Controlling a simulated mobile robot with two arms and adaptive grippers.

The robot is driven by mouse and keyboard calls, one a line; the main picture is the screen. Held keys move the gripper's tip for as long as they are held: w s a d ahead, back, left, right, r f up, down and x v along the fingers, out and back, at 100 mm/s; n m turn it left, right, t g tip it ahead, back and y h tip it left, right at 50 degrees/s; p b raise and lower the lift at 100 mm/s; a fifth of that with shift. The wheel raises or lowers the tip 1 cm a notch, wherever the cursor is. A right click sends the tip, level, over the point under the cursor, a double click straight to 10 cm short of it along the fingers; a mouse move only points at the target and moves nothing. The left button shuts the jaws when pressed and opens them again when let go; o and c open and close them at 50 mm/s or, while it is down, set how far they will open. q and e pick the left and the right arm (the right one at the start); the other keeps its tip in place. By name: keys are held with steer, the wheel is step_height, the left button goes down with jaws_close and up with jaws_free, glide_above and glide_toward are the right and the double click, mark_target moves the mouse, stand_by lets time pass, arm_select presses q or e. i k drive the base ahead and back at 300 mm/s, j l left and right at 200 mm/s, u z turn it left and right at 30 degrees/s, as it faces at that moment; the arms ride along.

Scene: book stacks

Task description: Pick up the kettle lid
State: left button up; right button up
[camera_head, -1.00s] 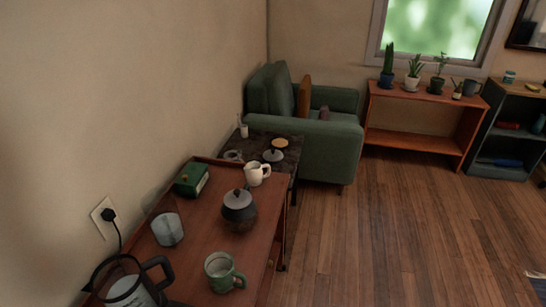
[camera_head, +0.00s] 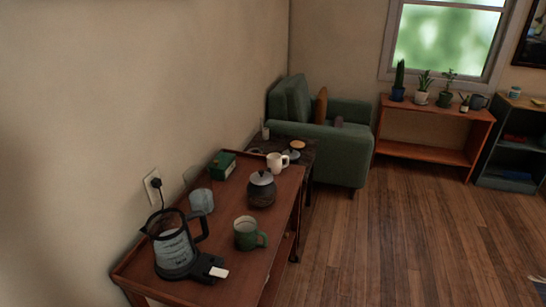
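An electric kettle (camera_head: 174,247) with a see-through body and dark handle stands at the near left of the wooden cabinet top; I cannot make out a separate lid on it. A dark round pot (camera_head: 261,192) stands farther back on the same top, with a grey knobbed lid (camera_head: 261,178) resting on it. A small dark-knobbed round thing (camera_head: 291,155) sits on the dark side table behind; I cannot tell whether it is a lid. Neither of my grippers is in view.
The wooden cabinet top (camera_head: 213,291) also holds a green mug (camera_head: 247,234), a clear glass (camera_head: 201,201), a green box (camera_head: 222,165) and a white pitcher (camera_head: 277,163). A green armchair (camera_head: 345,152) stands behind. The wooden floor (camera_head: 390,250) at right is clear.

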mark_target(292, 155)
steer(key=i+l+u, duration=0.15)
steer(key=u, duration=0.3)
steer(key=i+l+u, duration=0.1)
steer(key=u, duration=0.3)
steer(key=l+u, duration=0.25)
steer(key=u, duration=0.2)
steer(key=i+l, duration=0.15)
steer(key=l, duration=0.5)
steer(key=i+l, duration=0.2)
steer(key=l, duration=0.5)
steer(key=i+l, duration=0.15)
steer(key=l, duration=0.5)
steer(key=i+l, duration=0.2)
steer(key=l, duration=0.45)
steer(key=i+l, duration=0.15)
steer(key=l, duration=0.55)
steer(key=i+l, duration=0.15)
steer(key=l, duration=0.5)
steer(key=i+l, duration=0.2)
steer(key=l, duration=0.45)
steer(key=i+l, duration=0.15)
steer(key=l, duration=0.55)
